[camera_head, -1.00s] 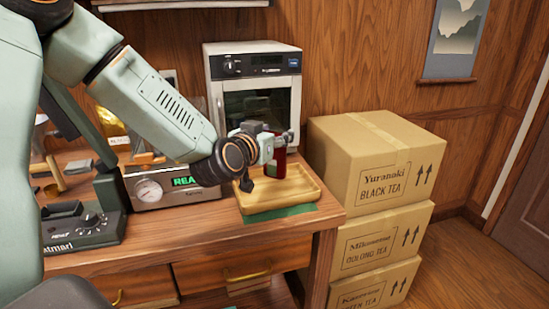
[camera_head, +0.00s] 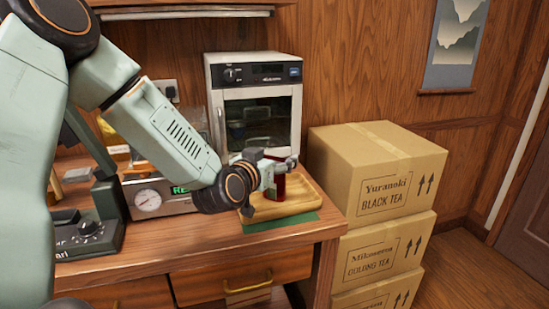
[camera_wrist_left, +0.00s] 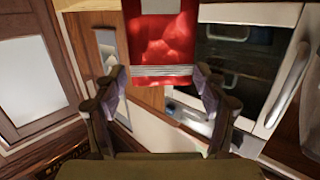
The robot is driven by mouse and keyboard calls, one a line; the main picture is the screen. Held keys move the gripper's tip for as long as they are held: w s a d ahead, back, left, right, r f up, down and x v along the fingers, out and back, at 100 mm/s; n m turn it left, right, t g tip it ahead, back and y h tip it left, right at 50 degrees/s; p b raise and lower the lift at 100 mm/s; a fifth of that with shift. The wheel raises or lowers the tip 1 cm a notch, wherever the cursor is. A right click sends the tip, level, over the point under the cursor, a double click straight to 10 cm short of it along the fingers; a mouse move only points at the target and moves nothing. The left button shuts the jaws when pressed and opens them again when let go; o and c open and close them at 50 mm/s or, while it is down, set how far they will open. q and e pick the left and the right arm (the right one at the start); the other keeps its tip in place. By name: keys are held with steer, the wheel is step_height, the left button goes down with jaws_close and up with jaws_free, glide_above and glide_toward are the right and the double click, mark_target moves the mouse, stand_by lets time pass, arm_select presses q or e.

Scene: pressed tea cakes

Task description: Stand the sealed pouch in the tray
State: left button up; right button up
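The red sealed pouch (camera_head: 278,187) is upright at the wooden tray (camera_head: 312,200), its lower end down within the tray's outline. I cannot tell whether it touches the tray floor. My left gripper (camera_head: 277,172) is at the pouch's upper part and hides some of it. My right gripper is not in view.
The tray lies on a green mat (camera_head: 290,222) near the wooden table's right end. A white oven-like appliance (camera_head: 255,100) stands behind it, a scale (camera_head: 150,200) to its left. Stacked tea cartons (camera_head: 375,175) stand close on the right.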

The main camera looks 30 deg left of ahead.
arm_select(q)
steer(key=shift+r, duration=0.1)
steer(key=shift+s, duration=0.2)
steer(key=s+d+r+p, duration=0.1)
steer(key=s+p, duration=0.7)
steer(key=s, duration=0.3)
steer(key=shift+s+d+r, duration=0.2)
steer(key=shift+d+r, duration=0.05)
steer(key=shift+r, duration=0.15)
stand_by(0.6)
